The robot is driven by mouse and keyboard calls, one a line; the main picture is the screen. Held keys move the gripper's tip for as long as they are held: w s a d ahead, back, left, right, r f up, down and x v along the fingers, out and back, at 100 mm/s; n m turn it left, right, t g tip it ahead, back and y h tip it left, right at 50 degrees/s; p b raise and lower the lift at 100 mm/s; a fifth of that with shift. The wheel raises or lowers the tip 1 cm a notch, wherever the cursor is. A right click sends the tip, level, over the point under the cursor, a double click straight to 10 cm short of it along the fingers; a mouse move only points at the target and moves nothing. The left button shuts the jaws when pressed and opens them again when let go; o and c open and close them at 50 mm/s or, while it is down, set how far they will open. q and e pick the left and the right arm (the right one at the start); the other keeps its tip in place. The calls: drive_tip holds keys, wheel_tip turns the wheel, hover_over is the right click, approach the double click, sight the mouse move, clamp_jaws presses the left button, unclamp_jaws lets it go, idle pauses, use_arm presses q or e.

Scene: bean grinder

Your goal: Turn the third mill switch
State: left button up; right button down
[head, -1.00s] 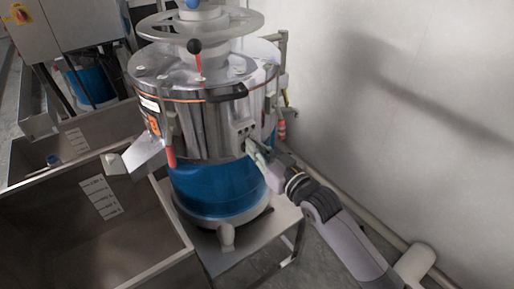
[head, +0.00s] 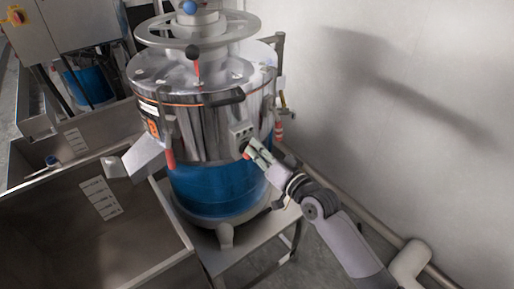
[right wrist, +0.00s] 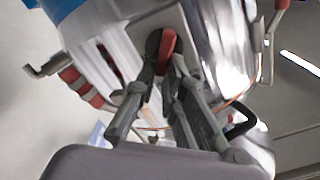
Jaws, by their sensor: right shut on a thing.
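The mill (head: 205,130) is a steel drum with a blue lower part, standing on a metal stand. A small switch panel (head: 240,131) is on its right side. My right gripper (head: 250,150) comes in from the lower right and is at the panel's lower edge. In the right wrist view a red switch knob (right wrist: 167,48) sits at the panel, and my right gripper's fingertips (right wrist: 166,66) are shut on it. The fingers partly hide the knob. My left gripper is not in view.
Steel bins (head: 75,235) stand at the left. A second machine (head: 90,80) stands at the back left. A wall and a floor pipe (head: 350,205) are at the right.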

drive_tip(key=m, duration=0.3)
drive_tip(key=f+m, duration=0.1)
drive_tip(key=m, duration=0.6)
drive_tip(key=shift+w+d+f+p, duration=0.25)
drive_tip(key=shift+d+f+p, duration=0.05)
drive_tip(key=shift+d+p, duration=0.1)
drive_tip(key=shift+m, duration=0.4)
drive_tip(key=c, duration=1.7)
unclamp_jaws()
drive_tip(key=v, duration=1.2)
drive_tip(key=shift+a, duration=0.1)
